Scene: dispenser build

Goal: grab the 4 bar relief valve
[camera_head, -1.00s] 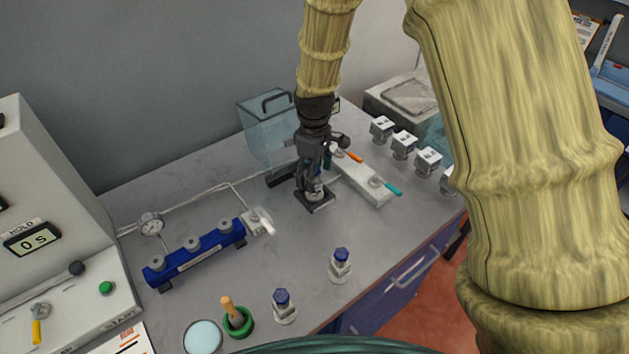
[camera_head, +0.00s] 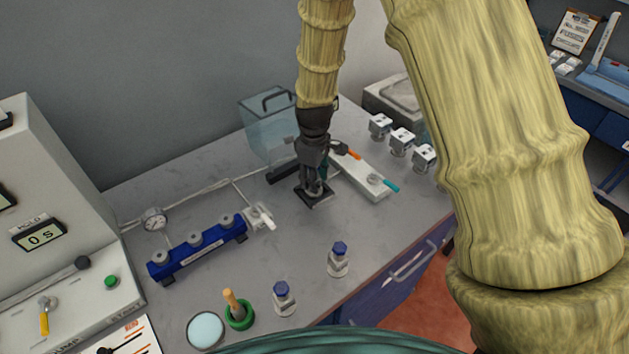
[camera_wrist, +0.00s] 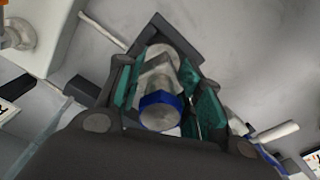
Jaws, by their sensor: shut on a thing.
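My gripper (camera_head: 315,190) points down over the middle of the bench. In the wrist view its green-padded fingers (camera_wrist: 165,95) are shut around a metal relief valve with a blue cap (camera_wrist: 160,110). The valve's lower end is at a dark square base (camera_wrist: 172,30); whether it is clear of the base I cannot tell. No rating is readable on it. In the head view my fingers mostly hide this valve. Two similar blue-capped valves stand upright near the front edge, one at the right (camera_head: 338,260) and one at the left (camera_head: 283,299).
A white block with orange and teal handles (camera_head: 365,182) lies close right of my gripper. A clear box (camera_head: 268,125) stands behind. A blue manifold (camera_head: 198,248) with a gauge (camera_head: 154,220) is to the left. A green-ringed brush pot (camera_head: 239,316) stands in front.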

